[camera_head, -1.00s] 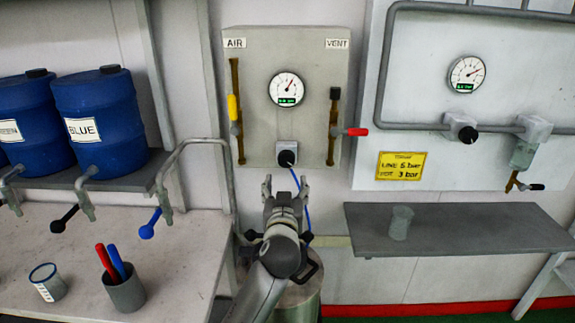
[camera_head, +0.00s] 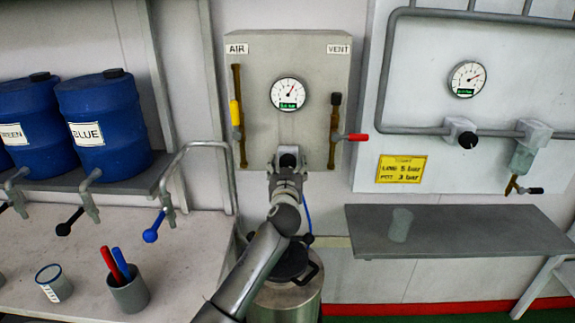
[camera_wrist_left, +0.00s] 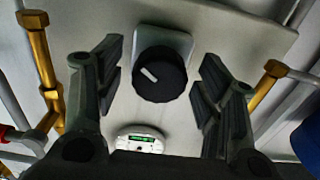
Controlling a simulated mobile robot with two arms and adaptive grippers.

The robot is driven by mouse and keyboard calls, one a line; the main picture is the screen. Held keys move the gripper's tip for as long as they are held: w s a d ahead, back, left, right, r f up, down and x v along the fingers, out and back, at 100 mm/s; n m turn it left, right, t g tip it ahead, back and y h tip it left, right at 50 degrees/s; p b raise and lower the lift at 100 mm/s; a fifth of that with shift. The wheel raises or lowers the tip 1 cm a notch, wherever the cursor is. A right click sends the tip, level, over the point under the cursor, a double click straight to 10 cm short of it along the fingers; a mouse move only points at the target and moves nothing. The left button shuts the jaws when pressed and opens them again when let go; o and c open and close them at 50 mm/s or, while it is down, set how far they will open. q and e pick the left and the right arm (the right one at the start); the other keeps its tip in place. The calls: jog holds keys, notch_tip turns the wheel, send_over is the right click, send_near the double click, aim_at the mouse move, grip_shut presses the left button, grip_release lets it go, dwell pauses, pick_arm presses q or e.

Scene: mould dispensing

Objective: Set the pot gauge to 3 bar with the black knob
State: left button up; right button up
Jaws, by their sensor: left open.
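The pot gauge (camera_head: 288,94) is a round white dial with a green readout on the grey AIR/VENT panel (camera_head: 310,60). Its digits are too small to read surely. The black knob (camera_wrist_left: 160,74) sits on a pale square plate below the gauge, with a white mark on its face. My left gripper (camera_head: 287,168) is raised in front of the knob and mostly hides it in the head view. In the left wrist view my left gripper (camera_wrist_left: 160,90) is open, one finger on each side of the knob, with visible gaps. My right gripper is not in view.
A yellow-handled AIR valve (camera_head: 236,113) and a red-handled VENT valve (camera_head: 355,137) flank the gauge. A second gauge (camera_head: 467,79) and black knob (camera_head: 467,140) are on the right panel, above a yellow note (camera_head: 401,169). A lidded pot (camera_head: 290,290) stands below.

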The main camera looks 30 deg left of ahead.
pick_arm(q)
jog(key=shift+w, duration=0.1)
jog(key=shift+c, duration=0.3)
jog(key=c, duration=1)
jog(key=shift+o, duration=0.2)
jog(key=shift+f+n+b, duration=0.15)
jog(key=shift+n+b, duration=0.45)
jog(key=shift+b, duration=0.25)
jog(key=n+b, duration=0.4)
jog(key=n, duration=0.1)
jog(key=shift+n+b, duration=0.3)
jog(key=shift+b, duration=0.05)
jog(key=shift+r+n+b, duration=0.2)
jog(key=shift+n+b, duration=0.1)
jog(key=shift+n, duration=1.2)
